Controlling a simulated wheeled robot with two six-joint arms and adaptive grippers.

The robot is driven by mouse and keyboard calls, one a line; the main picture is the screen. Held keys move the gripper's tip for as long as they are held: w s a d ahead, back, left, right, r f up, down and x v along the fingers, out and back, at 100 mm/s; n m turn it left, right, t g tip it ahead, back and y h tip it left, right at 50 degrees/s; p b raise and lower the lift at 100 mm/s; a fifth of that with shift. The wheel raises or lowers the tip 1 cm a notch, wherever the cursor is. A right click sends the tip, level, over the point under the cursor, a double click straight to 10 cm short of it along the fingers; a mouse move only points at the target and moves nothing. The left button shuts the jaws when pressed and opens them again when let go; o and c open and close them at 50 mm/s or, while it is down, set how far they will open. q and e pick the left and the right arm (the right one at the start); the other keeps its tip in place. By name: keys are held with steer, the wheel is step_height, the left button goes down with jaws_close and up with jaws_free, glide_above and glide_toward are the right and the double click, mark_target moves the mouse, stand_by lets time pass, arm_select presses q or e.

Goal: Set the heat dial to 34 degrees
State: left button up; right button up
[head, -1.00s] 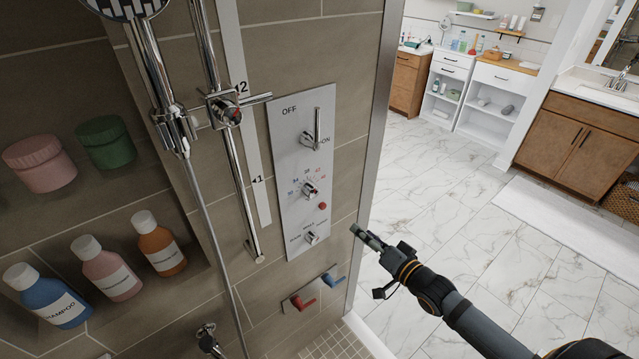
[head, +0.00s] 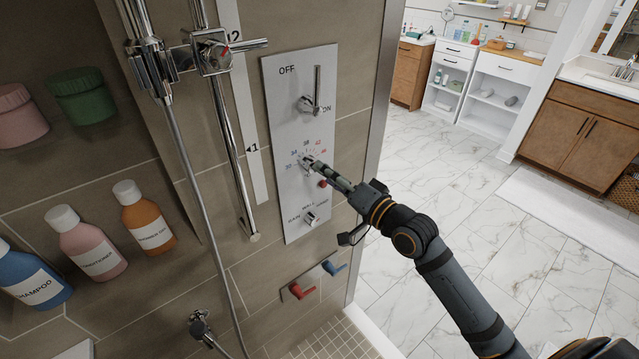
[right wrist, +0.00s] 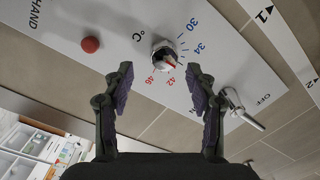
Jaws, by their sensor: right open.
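The heat dial (head: 307,163) is a small chrome knob on the white shower panel (head: 290,110). In the right wrist view, the dial (right wrist: 163,55) sits ahead of my fingers, among blue numbers 30 and 34 and red 42 and 46. A red mark on it points to the lower right, between 34 and 42; the exact reading is unclear. My right gripper (head: 326,172) is at the panel and partly covers the dial. In the wrist view, its open fingers (right wrist: 160,78) are spread to either side, just short of the knob, with nothing between them. My left gripper is out of view.
The on/off lever (head: 316,90) is above the dial. A red button (head: 323,184) and the lower selector knob (head: 311,218) are close below. A chrome riser rail (head: 230,140) and hose stand left. Red (head: 302,292) and blue (head: 333,268) handles are lower down.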

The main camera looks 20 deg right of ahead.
mark_target(311, 165)
steer(key=shift+x, duration=1.7)
steer(key=shift+a+r, duration=0.1)
steer(key=shift+r, duration=0.05)
steer(key=shift+s, duration=0.1)
steer(key=c, duration=1.2)
